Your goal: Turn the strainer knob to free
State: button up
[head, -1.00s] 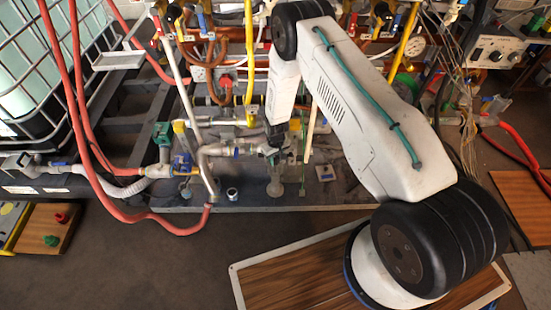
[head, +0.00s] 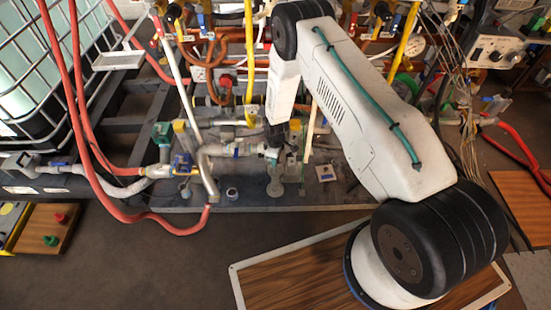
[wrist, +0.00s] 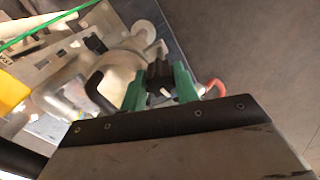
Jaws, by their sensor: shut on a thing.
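My gripper (head: 272,151) reaches down from my white arm to the pipework near the front edge of the platform in the head view. In the wrist view, its two green fingertips (wrist: 160,88) stand on either side of a small dark knob (wrist: 158,72). The gripper is shut on this knob, which I take to be the strainer knob. A pale rounded fitting (wrist: 118,72) lies just left of the fingers. The knob is mostly hidden by the fingers, and its angle cannot be read. In the head view the knob is too small to make out.
A pale curved pipe (head: 215,150) runs left of my gripper. Red hoses (head: 95,150) loop down at the left beside a caged tank (head: 35,70). A yellow pipe (head: 249,60) stands behind. The floor (head: 150,265) in front of the platform is clear.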

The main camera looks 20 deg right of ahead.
jog(key=shift+w, duration=0.1)
dwell(0.4)
jog(key=o, duration=1)
jog(key=shift+a, duration=0.1)
notch_tip(320, 180, up, 8)
jog(key=shift+f, duration=0.1)
